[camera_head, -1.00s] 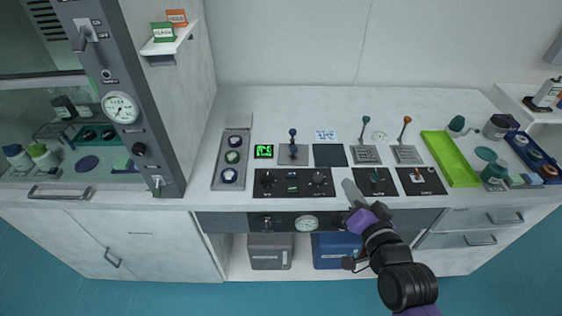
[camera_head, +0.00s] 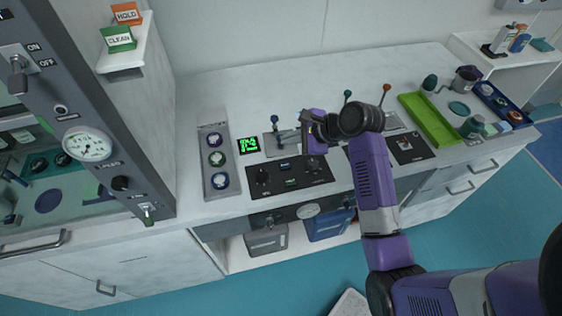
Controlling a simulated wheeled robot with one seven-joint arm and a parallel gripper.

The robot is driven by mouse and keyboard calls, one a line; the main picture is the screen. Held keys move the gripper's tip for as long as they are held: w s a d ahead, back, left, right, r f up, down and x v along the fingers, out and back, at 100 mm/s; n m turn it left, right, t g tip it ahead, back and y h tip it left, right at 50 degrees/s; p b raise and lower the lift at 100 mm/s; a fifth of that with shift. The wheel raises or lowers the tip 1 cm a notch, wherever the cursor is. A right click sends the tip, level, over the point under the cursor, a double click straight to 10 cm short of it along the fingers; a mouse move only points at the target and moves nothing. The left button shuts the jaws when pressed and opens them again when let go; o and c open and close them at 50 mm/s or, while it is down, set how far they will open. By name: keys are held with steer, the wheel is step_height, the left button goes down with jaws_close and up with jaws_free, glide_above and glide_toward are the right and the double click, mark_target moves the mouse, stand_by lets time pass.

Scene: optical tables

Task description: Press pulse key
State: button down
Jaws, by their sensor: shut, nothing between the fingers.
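No label that I can read marks the pulse key, so I cannot tell which control it is. A black panel (camera_head: 270,186) with two dark knobs and small displays lies at the front of the bench. A grey strip (camera_head: 208,186) with three round buttons lies left of it. My gripper (camera_head: 289,135) is shut and empty, beside the lever and above the bench behind the black panel. Whether it touches anything is unclear. My wrist and forearm hide the controls to the right.
A second black panel (camera_head: 408,146) shows right of my arm. A lime tray (camera_head: 428,121) and a blue tray (camera_head: 505,108) lie at the right. A grey cabinet column (camera_head: 100,120) rises at the left. The bench's back strip is clear.

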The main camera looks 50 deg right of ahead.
stand_by(0.4)
steer(key=b, duration=0.7)
glide_above(288, 166)
step_height(288, 166, down, 7)
steer(key=shift+r, duration=0.15)
steer(key=shift+a+f, duration=0.1)
steer(key=shift+f, duration=0.95)
steer(key=shift+f, duration=0.15)
stand_by(0.7)
steer(key=shift+f, duration=0.25)
steer(key=shift+f, duration=0.45)
stand_by(0.8)
steer(key=shift+r+p, duration=0.2)
steer(key=shift+p, duration=0.1)
steer(key=shift+r+p, duration=0.7)
steer(key=shift+p, duration=0.3)
